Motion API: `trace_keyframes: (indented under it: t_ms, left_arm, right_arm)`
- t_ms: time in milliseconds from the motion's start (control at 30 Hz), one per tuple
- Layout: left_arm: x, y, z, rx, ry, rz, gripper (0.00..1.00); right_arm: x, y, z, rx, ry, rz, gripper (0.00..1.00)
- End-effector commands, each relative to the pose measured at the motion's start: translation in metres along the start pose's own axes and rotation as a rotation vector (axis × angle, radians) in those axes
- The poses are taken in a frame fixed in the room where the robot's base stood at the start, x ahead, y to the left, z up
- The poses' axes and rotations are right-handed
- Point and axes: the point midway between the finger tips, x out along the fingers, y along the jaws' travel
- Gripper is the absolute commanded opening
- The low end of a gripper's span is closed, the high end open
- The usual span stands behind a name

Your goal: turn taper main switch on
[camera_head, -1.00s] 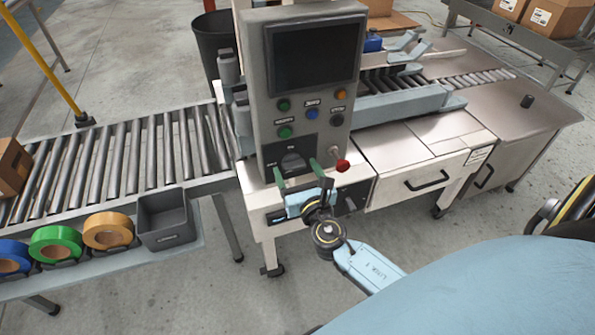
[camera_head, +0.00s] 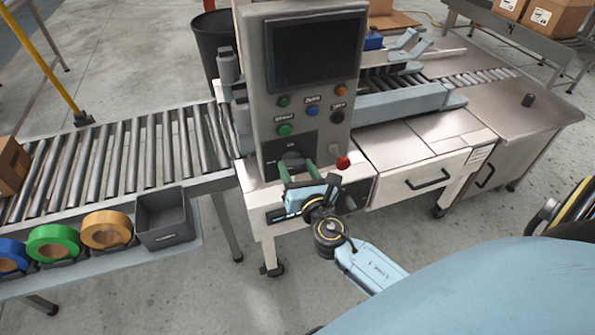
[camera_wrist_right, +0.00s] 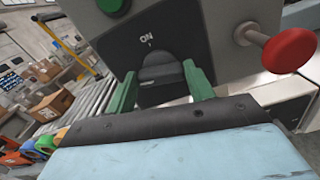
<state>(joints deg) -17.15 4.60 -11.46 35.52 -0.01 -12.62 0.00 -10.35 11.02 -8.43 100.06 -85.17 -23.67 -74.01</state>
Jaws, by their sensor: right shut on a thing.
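The taper's main switch (camera_head: 292,161) is a dark rotary knob on a black plate low on the grey control panel (camera_head: 268,90). In the right wrist view the knob (camera_wrist_right: 158,72) sits below the word ON and a small mark. My right gripper (camera_head: 297,172) has its green fingers on either side of the knob and is shut on it. The fingers also show in the right wrist view (camera_wrist_right: 160,88). Part of the knob is hidden behind the gripper body. My left gripper is not in view.
A red mushroom button (camera_head: 343,163) sticks out just right of the switch, also large in the right wrist view (camera_wrist_right: 289,50). Green, blue, orange and black buttons sit above. A roller conveyor (camera_head: 120,160) with tape rolls and a grey bin (camera_head: 165,220) is at left.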

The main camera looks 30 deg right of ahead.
Motion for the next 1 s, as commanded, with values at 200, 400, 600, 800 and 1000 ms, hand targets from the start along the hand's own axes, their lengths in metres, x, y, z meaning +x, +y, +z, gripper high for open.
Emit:
trace_keyframes:
  t_ms: [200, 400, 600, 800, 1000]
  left_arm:
    - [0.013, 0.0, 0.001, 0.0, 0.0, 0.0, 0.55]
    - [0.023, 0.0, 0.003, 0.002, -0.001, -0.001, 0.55]
    - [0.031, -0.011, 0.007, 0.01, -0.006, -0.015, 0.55]
    - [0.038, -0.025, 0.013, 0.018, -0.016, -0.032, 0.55]
    - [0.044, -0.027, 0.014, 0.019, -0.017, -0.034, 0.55]
  right_arm:
    - [0.0, -0.001, -0.002, 0.2, -0.002, 0.0, 0.3]
    - [0.0, -0.002, -0.002, 0.392, -0.001, -0.001, 0.3]
    - [0.0, -0.003, -0.003, 0.583, -0.001, 0.0, 0.3]
    - [0.0, -0.003, -0.003, 0.773, -0.001, 0.0, 0.3]
    - [0.0, -0.004, -0.003, 0.961, 0.0, -0.001, 0.3]
